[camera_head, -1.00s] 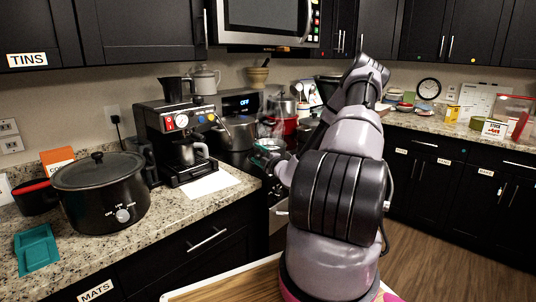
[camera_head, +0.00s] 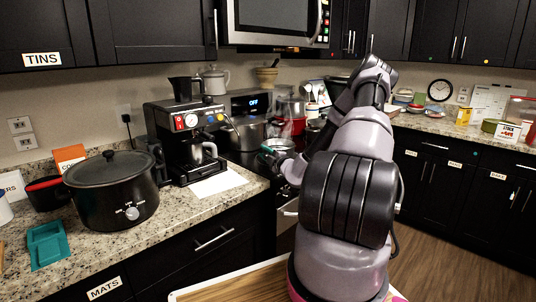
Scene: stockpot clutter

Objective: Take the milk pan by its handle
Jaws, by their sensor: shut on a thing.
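My gripper (camera_head: 277,150) is small and partly hidden by my own arm, low in front of the cooker. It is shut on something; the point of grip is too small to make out. A steel pan with red on it (camera_head: 290,107) shows just above and behind the gripper; I take it for the milk pan, but its handle is not clearly visible. A large steel pot (camera_head: 247,133) stands on the hob to the left of the gripper.
The espresso machine (camera_head: 188,140) and black slow cooker (camera_head: 112,190) stand on the left counter. A teal tray (camera_head: 47,245) lies at its front. Steam rises near the pots. The microwave (camera_head: 275,20) hangs above. My arm blocks the right of the hob.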

